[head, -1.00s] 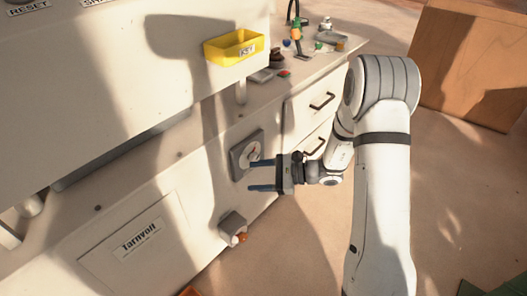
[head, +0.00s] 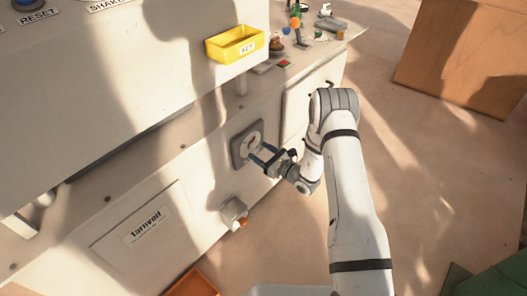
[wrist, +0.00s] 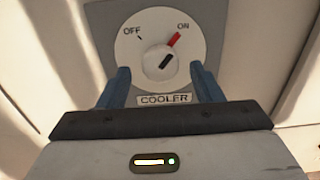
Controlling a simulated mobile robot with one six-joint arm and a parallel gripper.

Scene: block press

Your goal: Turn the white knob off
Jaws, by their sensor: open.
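The white knob (wrist: 158,62) sits on a white round dial plate marked OFF at upper left and ON at upper right, with a COOLER label below. Its red pointer (wrist: 174,40) is turned to ON. In the head view the dial (head: 249,141) is on the cabinet's front. My gripper (head: 260,153) is open and empty just in front of it. In the wrist view its blue fingers (wrist: 160,72) stand apart at the left and right of the dial's lower part. I cannot tell whether they touch anything.
A grey box (head: 233,211) with an orange part juts from the cabinet below the dial. A yellow KEY tray (head: 232,46) hangs above it. Small items clutter the countertop at the back. A wooden box (head: 470,60) stands at right; open floor lies between.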

